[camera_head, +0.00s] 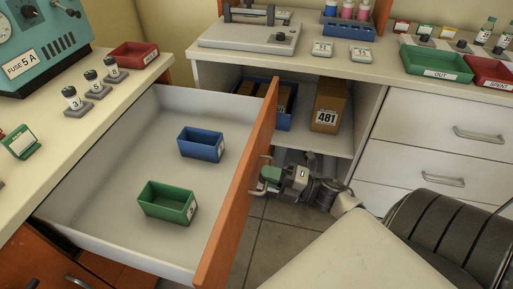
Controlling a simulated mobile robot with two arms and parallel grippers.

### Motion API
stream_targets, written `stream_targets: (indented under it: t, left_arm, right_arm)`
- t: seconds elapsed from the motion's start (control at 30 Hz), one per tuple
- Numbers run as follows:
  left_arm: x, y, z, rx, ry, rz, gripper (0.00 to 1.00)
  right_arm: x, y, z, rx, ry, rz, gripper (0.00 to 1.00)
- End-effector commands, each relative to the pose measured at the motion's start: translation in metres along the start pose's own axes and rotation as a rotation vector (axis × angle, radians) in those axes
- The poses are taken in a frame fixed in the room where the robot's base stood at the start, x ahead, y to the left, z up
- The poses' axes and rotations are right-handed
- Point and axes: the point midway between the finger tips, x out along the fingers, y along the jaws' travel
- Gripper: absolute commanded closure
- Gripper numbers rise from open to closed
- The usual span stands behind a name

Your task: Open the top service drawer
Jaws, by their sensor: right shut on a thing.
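The top service drawer (110,168) is pulled out from the left counter. Its white inside shows, with a blue bin (201,145) and a green bin (167,203) standing in it. The drawer's orange-brown front (238,200) faces right. My right gripper (264,178) is at the outer side of this front and is shut on the metal drawer handle (257,191). The fingertips are partly hidden by the handle and the drawer front. My left gripper is not in view.
The left counter (130,84) carries a teal fuse box (38,40), small numbered bottles and a red tray (133,55). A shelf with a cardboard box (329,106) stands behind my right gripper. White drawers (440,122) close off the right. Tiled floor (285,235) shows between.

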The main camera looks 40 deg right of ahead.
Motion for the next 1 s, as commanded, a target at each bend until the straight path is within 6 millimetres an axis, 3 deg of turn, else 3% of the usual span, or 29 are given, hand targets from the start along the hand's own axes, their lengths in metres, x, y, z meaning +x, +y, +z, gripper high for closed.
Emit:
stream_targets:
  t: [0.43,0.47,0.6,0.87,1.0]
  left_arm:
    - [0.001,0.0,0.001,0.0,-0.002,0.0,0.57]
    - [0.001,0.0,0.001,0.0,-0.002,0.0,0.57]
    - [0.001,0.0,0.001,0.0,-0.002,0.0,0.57]
    - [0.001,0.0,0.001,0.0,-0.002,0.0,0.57]
    - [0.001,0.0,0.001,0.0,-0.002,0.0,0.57]
  right_arm:
    - [-0.004,0.0,0.0,0.001,0.001,-0.001,1.0]
    - [-0.004,0.0,0.0,0.001,0.001,-0.001,0.83]
    - [-0.003,0.0,0.0,0.001,0.0,-0.001,0.64]
    - [-0.004,0.0,0.0,0.001,0.0,0.0,0.64]
    - [-0.016,-0.001,0.0,0.002,-0.002,-0.003,0.64]
